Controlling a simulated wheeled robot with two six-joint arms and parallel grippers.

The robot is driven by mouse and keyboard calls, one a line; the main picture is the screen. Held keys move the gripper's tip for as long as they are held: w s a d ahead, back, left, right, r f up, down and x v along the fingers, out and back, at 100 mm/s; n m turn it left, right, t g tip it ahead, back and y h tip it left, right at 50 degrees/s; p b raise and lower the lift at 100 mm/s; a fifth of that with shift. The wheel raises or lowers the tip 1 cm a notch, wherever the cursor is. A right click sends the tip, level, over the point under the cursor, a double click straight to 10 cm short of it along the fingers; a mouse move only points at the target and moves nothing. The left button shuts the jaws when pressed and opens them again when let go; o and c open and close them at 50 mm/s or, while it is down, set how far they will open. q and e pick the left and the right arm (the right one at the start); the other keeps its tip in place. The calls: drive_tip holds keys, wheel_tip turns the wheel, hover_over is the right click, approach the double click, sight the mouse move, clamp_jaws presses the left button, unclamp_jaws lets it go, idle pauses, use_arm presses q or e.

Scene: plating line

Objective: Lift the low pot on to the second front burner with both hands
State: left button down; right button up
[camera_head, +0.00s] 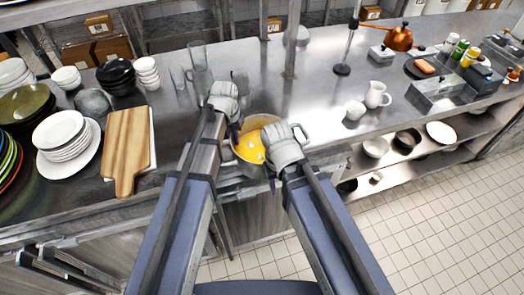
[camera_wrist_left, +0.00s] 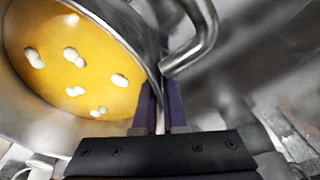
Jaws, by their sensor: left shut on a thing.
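The low pot (camera_head: 264,119) is a steel pot with yellow contents, between my two arms near the front edge of the counter in the head view. In the left wrist view the pot (camera_wrist_left: 22,62) is large at the left, tilted in the picture, with pale lumps in the yellow. My left gripper (camera_head: 235,130) is at the pot's left side. In the left wrist view its purple fingers (camera_wrist_left: 163,95) are shut at the rim, by the bent steel handle (camera_wrist_left: 196,35). My right gripper (camera_head: 273,172) is at the pot's right side; its jaws are mostly hidden. I see no burner clearly.
A wooden board (camera_head: 127,145) and stacked plates (camera_head: 68,150) stand left on the counter. Glasses (camera_head: 198,56) stand behind the pot. A white jug (camera_head: 376,94) and cup (camera_head: 355,110) are to the right. The steel counter (camera_head: 310,85) between is clear.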

use_arm(q)
drive_tip(key=shift+r, duration=0.15)
wheel_tip(320, 180, up, 10)
drive_tip(key=p, duration=1)
drive_tip(key=shift+f, duration=0.2)
wheel_tip(320, 180, down, 6)
drive_tip(key=b, duration=0.6)
drive_tip(key=shift+r, duration=0.15)
drive_tip(key=shift+d, duration=0.15)
